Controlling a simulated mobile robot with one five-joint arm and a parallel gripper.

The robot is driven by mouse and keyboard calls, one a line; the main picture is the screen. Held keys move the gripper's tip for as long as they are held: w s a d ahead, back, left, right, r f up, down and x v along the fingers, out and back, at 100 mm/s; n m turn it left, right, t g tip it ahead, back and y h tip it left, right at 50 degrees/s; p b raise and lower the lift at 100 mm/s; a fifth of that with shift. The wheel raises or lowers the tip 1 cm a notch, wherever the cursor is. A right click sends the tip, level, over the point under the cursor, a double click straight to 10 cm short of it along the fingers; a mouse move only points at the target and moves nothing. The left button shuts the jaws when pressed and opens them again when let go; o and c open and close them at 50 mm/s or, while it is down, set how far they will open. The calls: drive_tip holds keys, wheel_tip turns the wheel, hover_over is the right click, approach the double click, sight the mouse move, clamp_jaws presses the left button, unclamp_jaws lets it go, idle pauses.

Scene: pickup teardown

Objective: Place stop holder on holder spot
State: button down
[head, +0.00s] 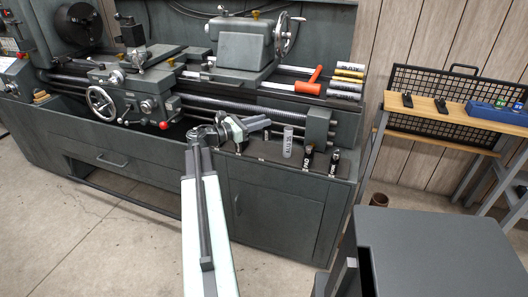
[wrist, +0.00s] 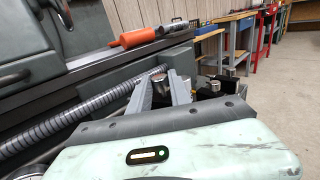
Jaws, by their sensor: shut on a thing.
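My gripper (wrist: 161,86) is shut on a small dark metallic piece (wrist: 160,84), which I take to be the stop holder. The piece sits between the two grey fingers, and much of it is hidden by them. In the head view my gripper (head: 262,124) reaches right over the front ledge of the lathe, and the held piece is too small to make out. I cannot tell which place is the holder spot. The front ledge (head: 262,155) lies below and beyond the gripper.
A grey labelled cylinder (head: 288,142) stands on the ledge just right of my gripper. Two black items (head: 308,156) (head: 334,161) stand farther right. The ribbed lead screw cover (wrist: 85,105) runs close behind. An orange-handled tool (head: 309,83) lies higher up on the lathe.

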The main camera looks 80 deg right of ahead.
wheel_tip(320, 180, down, 9)
drive_tip(key=b, duration=0.7)
drive_tip(key=shift+b, duration=0.3)
drive_tip(key=shift+r, duration=0.2)
drive_tip(key=shift+f, duration=0.15)
drive_tip(key=c, duration=1.2)
unclamp_jaws()
drive_tip(key=shift+w+a, duration=0.1)
drive_tip(key=shift+w, duration=0.05)
drive_tip(key=v, duration=1.1)
drive_tip(key=shift+w+a, duration=0.2)
drive_tip(key=shift+w, duration=0.1)
